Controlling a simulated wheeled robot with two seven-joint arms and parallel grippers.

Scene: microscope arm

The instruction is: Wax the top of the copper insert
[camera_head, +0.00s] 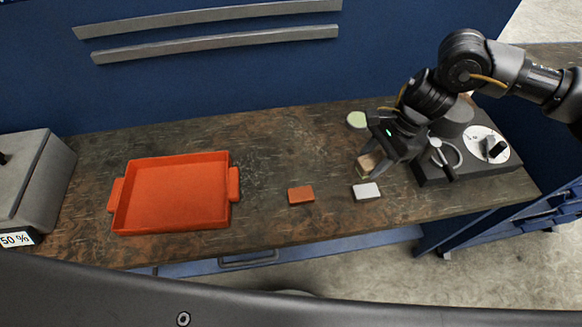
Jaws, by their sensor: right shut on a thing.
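My right gripper (377,166) reaches down from the upper right and is shut on a small tan block (367,165). The block is at or just above the wooden bench; I cannot tell whether it touches. A flat orange-brown block (300,194) lies on the bench to its left, and a white-grey block (367,191) lies just in front of it. A round pale green item (357,119) lies behind the gripper. I cannot tell for sure which of these is the copper insert or the wax. My left gripper is out of view.
A dark machine (478,167) with a cylinder and a white round plate (486,146) stands at the right, close to my gripper. An orange tray (172,194) sits empty at the left. A grey box (34,178) stands at the far left. The bench between tray and blocks is clear.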

